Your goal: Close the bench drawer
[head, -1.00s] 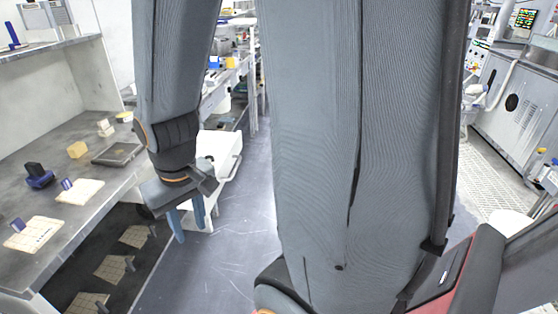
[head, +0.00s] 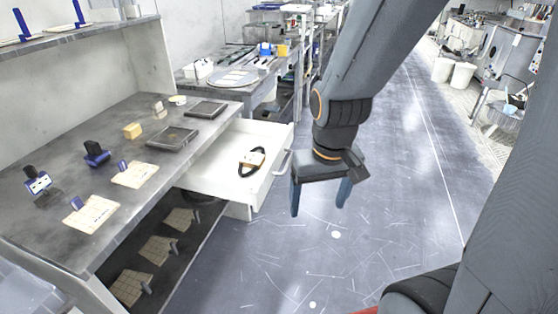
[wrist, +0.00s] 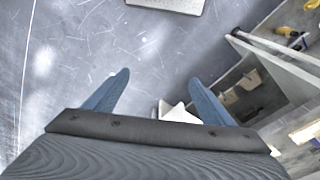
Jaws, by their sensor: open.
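The white bench drawer (head: 215,184) is pulled out from the far end of the grey bench in the head view. Its front panel faces right and carries a bar handle (head: 283,163).
The grey bench top (head: 140,180) holds dark plates, tan tiles and small blue-black blocks. A lower shelf (head: 180,250) has more tiles. Another bench (head: 225,85) stands behind. The floor (head: 400,200) on the right is clear.

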